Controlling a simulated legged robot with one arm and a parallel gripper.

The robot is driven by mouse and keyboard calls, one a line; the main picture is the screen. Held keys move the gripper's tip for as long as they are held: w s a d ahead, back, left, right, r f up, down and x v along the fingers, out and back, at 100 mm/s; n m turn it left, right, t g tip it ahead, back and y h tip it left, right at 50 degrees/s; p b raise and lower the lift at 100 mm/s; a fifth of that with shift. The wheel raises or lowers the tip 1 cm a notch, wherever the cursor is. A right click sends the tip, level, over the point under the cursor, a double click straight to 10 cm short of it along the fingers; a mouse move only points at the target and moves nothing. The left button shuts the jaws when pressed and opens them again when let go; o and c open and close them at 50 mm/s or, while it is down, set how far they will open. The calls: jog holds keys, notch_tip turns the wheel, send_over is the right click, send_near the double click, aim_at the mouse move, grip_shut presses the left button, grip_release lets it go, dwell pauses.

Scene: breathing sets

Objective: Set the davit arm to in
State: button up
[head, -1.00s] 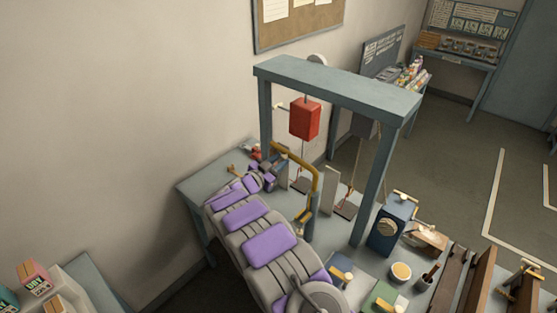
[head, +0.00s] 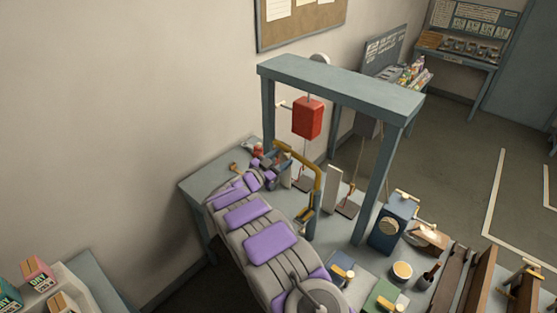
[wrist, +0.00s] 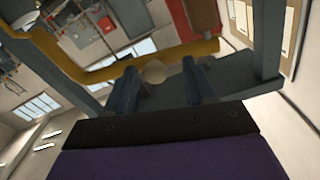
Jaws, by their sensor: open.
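The davit arm (head: 318,178) is a yellow bent tube on a blue-grey post, standing in front of the frame on the bench. Its upper part reaches left towards my gripper (head: 277,161). In the wrist view the davit arm (wrist: 75,70) crosses behind my open gripper (wrist: 162,85). A pale round knob (wrist: 155,72) shows between the two fingers, and I see no grip on it. Whether the fingers touch it cannot be told. My purple and grey arm covers part of the bench.
A blue-grey frame (head: 340,88) stands over the bench with a red block (head: 307,118) hanging in it. A blue box (head: 393,228), a round cup (head: 402,271) and brown rails (head: 475,280) lie to the right. A wall is behind on the left.

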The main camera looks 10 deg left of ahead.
jog(key=shift+d, duration=0.1)
jog(key=shift+s, duration=0.25)
jog(key=b+v, duration=0.3)
jog(key=v, duration=1.4)
jog(key=shift+w+a+f, duration=0.1)
jog(key=shift+a, duration=0.15)
jog(key=w+d+r+n+y+b, duration=0.2)
jog(key=w+r+n+y+b, duration=0.35)
jog(key=w+y+b, duration=0.35)
jog(key=s+d+f+n+g+b, duration=0.1)
jog(key=s+d+f+g+b, duration=0.2)
jog(key=s+d, duration=0.7)
jog(key=s+d+f+n+g+y+b, duration=0.1)
jog(key=s+d+f+g+b, duration=0.3)
jog(key=s, duration=2.1)
jog(key=s+d+f+n+g+b, duration=0.2)
jog(key=s+d+f+g+b, duration=0.2)
jog(key=s+d+f+g, duration=0.5)
jog(key=s+d+f, duration=0.2)
jog(key=s+d, duration=0.6)
jog(key=s, duration=0.1)
jog(key=shift+s+f+g, duration=0.2)
jog(key=shift+s+g, duration=0.1)
